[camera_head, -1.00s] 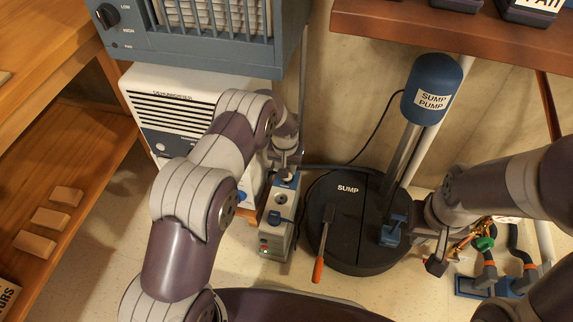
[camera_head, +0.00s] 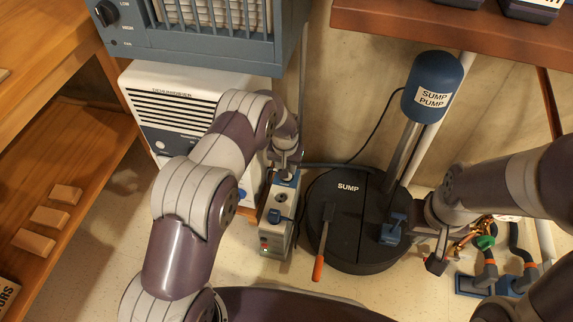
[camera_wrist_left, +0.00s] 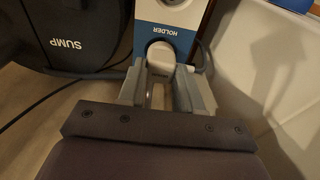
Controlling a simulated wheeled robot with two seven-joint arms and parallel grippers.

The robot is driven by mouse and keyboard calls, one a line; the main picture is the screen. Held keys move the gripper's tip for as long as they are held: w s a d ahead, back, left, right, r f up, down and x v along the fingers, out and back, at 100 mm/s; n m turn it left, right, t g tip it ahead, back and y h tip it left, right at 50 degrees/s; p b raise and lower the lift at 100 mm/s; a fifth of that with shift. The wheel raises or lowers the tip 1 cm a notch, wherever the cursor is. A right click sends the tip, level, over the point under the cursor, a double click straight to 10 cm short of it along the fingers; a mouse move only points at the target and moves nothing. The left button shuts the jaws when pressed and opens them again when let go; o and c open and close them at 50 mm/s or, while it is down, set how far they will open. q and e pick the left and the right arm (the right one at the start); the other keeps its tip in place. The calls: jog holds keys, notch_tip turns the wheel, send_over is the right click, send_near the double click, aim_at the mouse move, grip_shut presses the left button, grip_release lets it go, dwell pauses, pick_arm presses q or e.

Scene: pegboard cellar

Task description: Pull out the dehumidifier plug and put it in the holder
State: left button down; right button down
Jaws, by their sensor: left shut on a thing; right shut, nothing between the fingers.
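The white dehumidifier (camera_head: 172,112) stands at the left under a blue-grey heater. A pale outlet strip (camera_head: 279,222) lies on the floor beside it, with a dark blue plug (camera_head: 275,215) on it. My left gripper (camera_head: 287,166) is over the far end of the strip. In the left wrist view, its fingers (camera_wrist_left: 162,88) are shut on a grey rounded plug (camera_wrist_left: 160,58), at the blue band of the holder (camera_wrist_left: 172,36). I cannot tell whether this plug is seated or just above. My right gripper (camera_head: 436,264) is shut and empty, right of the sump lid.
The round black sump lid (camera_head: 345,255), with an orange-handled tool (camera_head: 319,262) on it, is close to the strip's right. The sump pump (camera_head: 432,90) rises behind. Pipes and valves (camera_head: 488,260) crowd the right. A wooden shelf (camera_head: 75,180) is at the left.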

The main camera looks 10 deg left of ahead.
pick_arm(q)
jog(key=shift+f+b, duration=0.3)
jog(key=shift+f, duration=0.4)
dwell(1.3)
dwell(0.4)
jog(key=shift+c, duration=1)
grip_release()
jog(key=shift+r+p, duration=0.2)
jog(key=shift+p, duration=0.1)
notch_tip(320, 180, up, 7)
jog(key=p, duration=0.5)
jog(key=shift+f+p, duration=0.15)
jog(key=shift+p, duration=0.2)
